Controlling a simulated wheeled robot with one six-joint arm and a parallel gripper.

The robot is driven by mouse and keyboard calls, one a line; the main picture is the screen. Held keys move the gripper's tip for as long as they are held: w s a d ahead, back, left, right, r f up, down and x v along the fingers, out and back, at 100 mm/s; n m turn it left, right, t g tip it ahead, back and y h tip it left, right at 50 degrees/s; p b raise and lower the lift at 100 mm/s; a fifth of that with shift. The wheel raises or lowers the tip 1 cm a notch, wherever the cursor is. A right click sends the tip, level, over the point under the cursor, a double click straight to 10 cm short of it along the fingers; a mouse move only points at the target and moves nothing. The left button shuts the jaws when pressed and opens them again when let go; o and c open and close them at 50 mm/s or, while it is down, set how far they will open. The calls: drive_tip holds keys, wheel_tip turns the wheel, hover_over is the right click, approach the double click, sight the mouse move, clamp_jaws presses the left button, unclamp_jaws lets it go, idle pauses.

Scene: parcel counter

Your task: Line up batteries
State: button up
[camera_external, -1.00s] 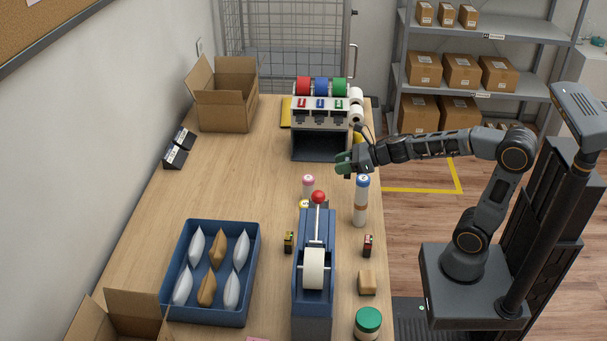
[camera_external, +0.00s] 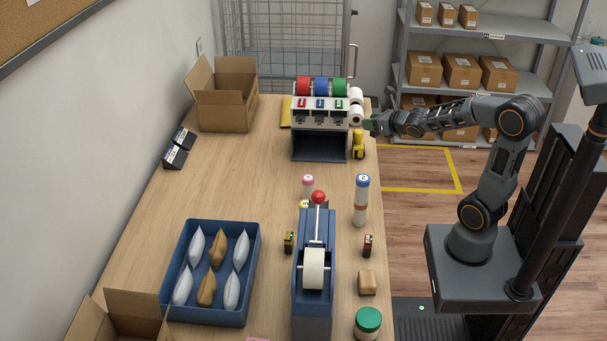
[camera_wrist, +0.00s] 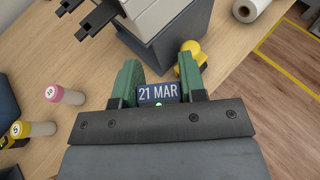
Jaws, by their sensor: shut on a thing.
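A small black-and-yellow block (camera_external: 289,241), like a battery, stands on the counter left of the blue tape dispenser. A similar black-and-red block (camera_external: 367,245) stands right of the dispenser, near the counter's right edge. My gripper (camera_external: 371,126) is raised by the counter's right edge, beside the grey roll stand and far behind both blocks. In the wrist view its green fingers (camera_wrist: 157,90) are shut on a dark blue block marked "21 MAR" (camera_wrist: 158,92). This held block cannot be made out in the external view.
A yellow object (camera_external: 358,146) stands just below my gripper, beside the roll stand (camera_external: 320,145). A blue-capped tube (camera_external: 361,200), pink-capped cylinder (camera_external: 308,185) and tape dispenser (camera_external: 313,300) stand nearer. A blue tray of pouches (camera_external: 205,319) is at left. The counter's left middle is clear.

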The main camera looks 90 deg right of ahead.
drive_tip(key=w+a+f+n+t+y, duration=0.1)
drive_tip(key=w+a+f+n+y, duration=0.1)
drive_tip(key=w+a, duration=0.35)
drive_tip(key=w+a+f+n+t+y, duration=0.1)
drive_tip(key=w+a+f, duration=0.15)
drive_tip(key=w, duration=0.65)
drive_tip(key=w+a+r+n+t+y+p, duration=0.1)
drive_tip(key=w+a+r+n+y, duration=0.15)
drive_tip(key=w, duration=0.35)
drive_tip(key=w+a+r+n+y, duration=0.1)
drive_tip(key=w+a+n+y, duration=0.3)
drive_tip(key=w, duration=0.1)
drive_tip(key=w+a+f+n+g+y+p, duration=0.1)
drive_tip(key=w+a+n+y, duration=0.2)
drive_tip(key=a, duration=0.2)
drive_tip(key=w+a+n+g+y+p, duration=0.1)
drive_tip(key=w+a+n+y, duration=0.2)
drive_tip(key=a+y, duration=0.15)
drive_tip(key=shift+s+a+f+n+g+y, duration=0.2)
drive_tip(key=shift+a+f+n+g+y, duration=0.65)
drive_tip(key=shift+a+f, duration=0.9)
drive_tip(key=shift+s+a+f+n+g+y, duration=0.15)
drive_tip(key=shift+a+f+n+g+y, duration=0.35)
drive_tip(key=shift+a+f+n+g, duration=1.2)
drive_tip(key=shift+s+a+f+n+g+y, duration=0.2)
drive_tip(key=shift+a+f+n+g+y, duration=0.6)
drive_tip(key=shift+f, duration=1.65)
drive_tip(key=shift+a+m+t, duration=0.2)
drive_tip(key=shift+m+t, duration=0.05)
drive_tip(key=shift+m, duration=0.05)
